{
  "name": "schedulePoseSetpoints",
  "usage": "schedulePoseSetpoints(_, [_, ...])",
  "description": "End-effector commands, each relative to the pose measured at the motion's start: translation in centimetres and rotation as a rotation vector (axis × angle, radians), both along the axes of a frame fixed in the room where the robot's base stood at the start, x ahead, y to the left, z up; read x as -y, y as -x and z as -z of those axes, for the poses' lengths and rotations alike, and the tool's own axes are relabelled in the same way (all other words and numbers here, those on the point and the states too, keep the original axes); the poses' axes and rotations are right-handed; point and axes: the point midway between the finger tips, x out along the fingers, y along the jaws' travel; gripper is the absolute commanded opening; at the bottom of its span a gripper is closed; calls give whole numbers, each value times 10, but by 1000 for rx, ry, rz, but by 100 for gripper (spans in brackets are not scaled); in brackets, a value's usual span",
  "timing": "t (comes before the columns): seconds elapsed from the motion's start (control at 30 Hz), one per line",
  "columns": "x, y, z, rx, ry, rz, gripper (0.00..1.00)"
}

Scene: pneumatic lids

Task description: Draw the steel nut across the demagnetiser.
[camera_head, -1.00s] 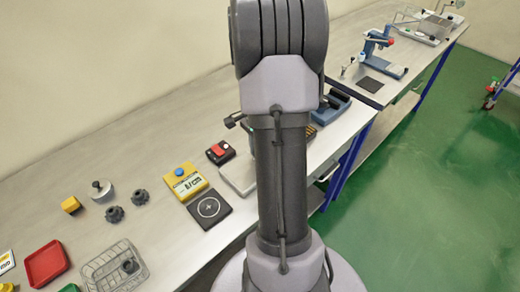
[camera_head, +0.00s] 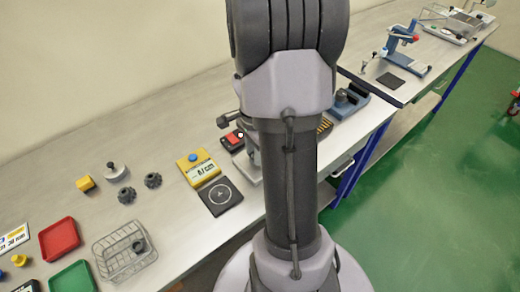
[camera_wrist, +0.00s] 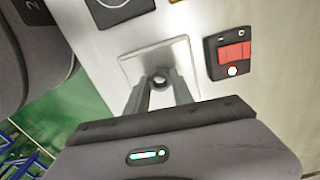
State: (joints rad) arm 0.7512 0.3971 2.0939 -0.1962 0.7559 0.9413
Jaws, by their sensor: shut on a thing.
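In the wrist view my gripper (camera_wrist: 160,77) is shut on the steel nut (camera_wrist: 160,82), a small dark ring between the fingertips. It is over a pale grey flat-topped plate (camera_wrist: 132,62), probably the demagnetiser. Whether the nut touches the plate I cannot tell. A black box with a red switch (camera_wrist: 234,55) is right of the plate.
A yellow meter (camera_head: 197,167) with a display and a black ringed pad (camera_head: 220,196) stand left of my arm. Further left are a wire basket (camera_head: 108,262) with a dark ring in it, red (camera_head: 59,239) and green (camera_head: 72,278) trays, and dark knobbed parts (camera_head: 127,195).

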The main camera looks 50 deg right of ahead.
Motion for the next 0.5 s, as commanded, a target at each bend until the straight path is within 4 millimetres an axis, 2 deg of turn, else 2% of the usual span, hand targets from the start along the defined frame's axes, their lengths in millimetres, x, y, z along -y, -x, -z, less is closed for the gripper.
schedulePoseSetpoints(0.5, [-36, -9, 0, 0, 0, -2, 0])
